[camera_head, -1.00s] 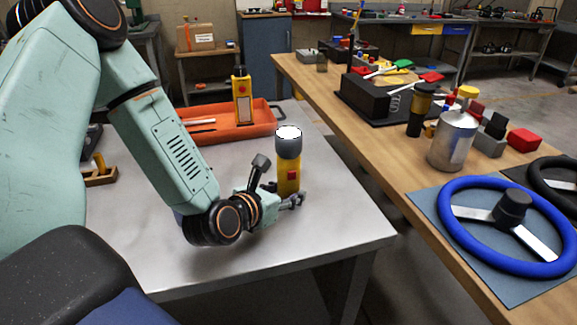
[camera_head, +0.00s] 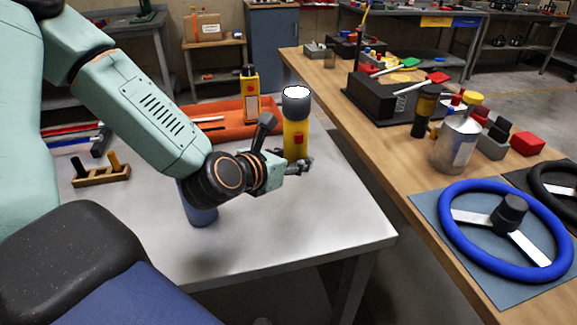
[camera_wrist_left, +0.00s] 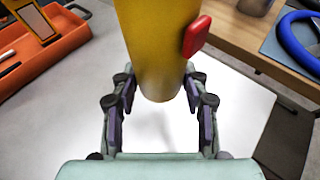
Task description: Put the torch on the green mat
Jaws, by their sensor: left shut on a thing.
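The torch (camera_head: 295,138) is yellow with a grey head, a white lens on top and a red button. My left gripper (camera_head: 290,166) is shut on its lower body and holds it upright above the grey metal table. In the left wrist view the torch (camera_wrist_left: 158,45) stands between the two fingers (camera_wrist_left: 160,105), its rounded lower end clear of the tabletop. I see no green mat in these views. My right gripper is not in view.
An orange tray (camera_head: 225,132) with a yellow device (camera_head: 250,95) stands behind the torch. The wooden bench (camera_head: 385,150) at right holds a metal can (camera_head: 456,146) and blue steering wheel (camera_head: 452,240).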

